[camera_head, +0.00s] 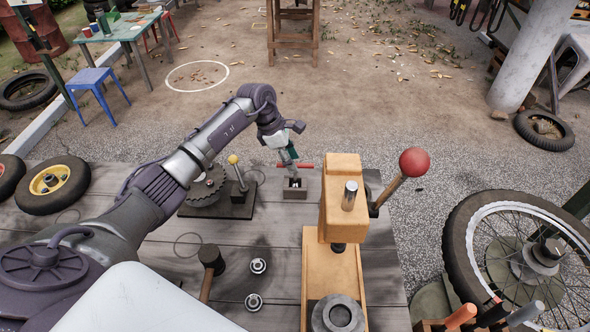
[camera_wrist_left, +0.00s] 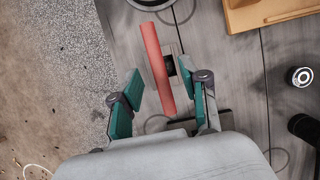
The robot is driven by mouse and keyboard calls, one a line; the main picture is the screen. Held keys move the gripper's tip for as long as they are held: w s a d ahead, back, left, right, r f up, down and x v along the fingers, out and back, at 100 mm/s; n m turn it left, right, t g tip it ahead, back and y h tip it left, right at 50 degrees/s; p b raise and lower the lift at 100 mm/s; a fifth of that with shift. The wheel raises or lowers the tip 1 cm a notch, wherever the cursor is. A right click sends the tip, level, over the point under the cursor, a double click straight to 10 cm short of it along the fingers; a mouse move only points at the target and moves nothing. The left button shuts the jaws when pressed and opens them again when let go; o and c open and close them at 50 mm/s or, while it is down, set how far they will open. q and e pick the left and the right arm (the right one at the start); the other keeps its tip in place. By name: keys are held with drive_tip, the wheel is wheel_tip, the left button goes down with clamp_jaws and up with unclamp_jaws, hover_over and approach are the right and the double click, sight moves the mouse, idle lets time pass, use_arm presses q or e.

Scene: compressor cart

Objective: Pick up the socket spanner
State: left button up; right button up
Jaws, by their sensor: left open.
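The socket spanner (camera_head: 306,166) has a red crossbar, set above a small square block (camera_head: 295,193) on the wooden bench. In the left wrist view, the red bar (camera_wrist_left: 155,60) runs lengthwise over the dark-centred block. My left gripper (camera_head: 291,160) is over the block at the bar. Its green fingers (camera_wrist_left: 159,70) are open, one on each side of the bar in the picture, with gaps showing on both sides. Whether the fingers are level with the bar is hard to tell. The spanner's lower part is hidden. My right gripper is not in view.
An orange press (camera_head: 342,220) with a red-knobbed lever (camera_head: 413,163) stands right of the block. A yellow-knobbed lever (camera_head: 233,160) and a gear (camera_head: 204,186) sit to the left. A mallet (camera_head: 210,258) and two small metal parts (camera_head: 258,266) lie nearer.

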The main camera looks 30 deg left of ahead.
sight(295, 177)
use_arm(q)
drive_tip(key=shift+x, duration=1.2)
drive_tip(key=shift+w, duration=0.1)
clamp_jaws()
drive_tip(key=shift+r, duration=0.1)
